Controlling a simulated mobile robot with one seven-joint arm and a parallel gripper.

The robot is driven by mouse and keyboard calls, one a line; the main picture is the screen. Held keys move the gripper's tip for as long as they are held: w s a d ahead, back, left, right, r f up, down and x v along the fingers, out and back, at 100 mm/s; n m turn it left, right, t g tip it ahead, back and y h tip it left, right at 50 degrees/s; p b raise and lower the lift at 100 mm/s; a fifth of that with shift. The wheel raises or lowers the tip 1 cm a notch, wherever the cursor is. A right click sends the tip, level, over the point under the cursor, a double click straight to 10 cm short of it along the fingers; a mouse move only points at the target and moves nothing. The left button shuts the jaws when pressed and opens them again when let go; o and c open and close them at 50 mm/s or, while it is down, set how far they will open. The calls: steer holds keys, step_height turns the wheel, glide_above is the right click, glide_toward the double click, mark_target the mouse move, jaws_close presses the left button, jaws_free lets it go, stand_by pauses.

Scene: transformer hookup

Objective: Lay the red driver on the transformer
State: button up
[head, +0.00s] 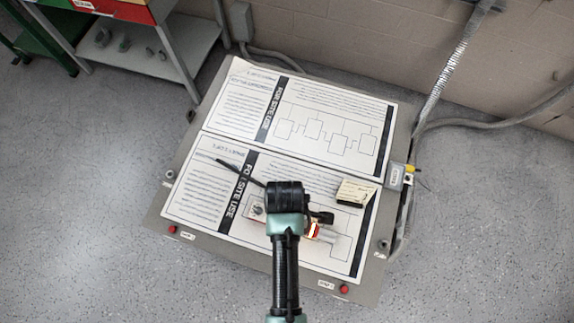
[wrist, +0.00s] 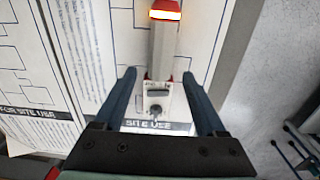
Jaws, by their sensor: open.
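No plainly red driver shows in either view. A pale grey bar-shaped device with a glowing orange-red band (head: 313,231) lies on the sheet under my arm in the head view. In the wrist view the band (wrist: 165,14) is at the top, with the grey body and a small plate with a dark window (wrist: 157,92) below it. My gripper (wrist: 160,73) is open, its two fingers on either side of this device. I cannot tell surely which thing is the transformer. My arm hides part of the device in the head view.
A low grey platform (head: 160,222) bears printed sheets (head: 335,105). A small yellowish-labelled block (head: 356,192) and a thin black tool (head: 238,172) lie on them. A grey box with a yellow knob (head: 396,176) and cables are at the right. A shelf (head: 140,52) stands upper left.

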step_height(320, 180, up, 8)
steer(key=r, duration=0.1)
steer(key=w+r+m+t, duration=0.4)
steer(key=w+r+t, duration=0.4)
steer(key=w+r, duration=0.8)
steer(key=w+r+m+t, duration=0.2)
steer(key=w+r+t, duration=0.1)
steer(key=r, duration=0.5)
steer(key=w+r+m+t, duration=0.1)
steer(key=w+r+t, duration=0.2)
steer(key=r, duration=0.5)
step_height(320, 180, up, 17)
steer(key=s+m+t, duration=0.2)
steer(key=m+t, duration=0.1)
steer(key=t, duration=0.3)
steer(key=s+r+m+t, duration=0.2)
steer(key=s+r, duration=0.3)
steer(key=r, duration=0.4)
steer(key=s+r+m+t, duration=0.2)
steer(key=s+r+t, duration=0.3)
steer(key=r, duration=0.4)
steer(key=shift+s+d+b, duration=0.2)
steer(key=shift+s+b, duration=0.1)
steer(key=shift+b, duration=0.1)
steer(key=shift+f, duration=0.1)
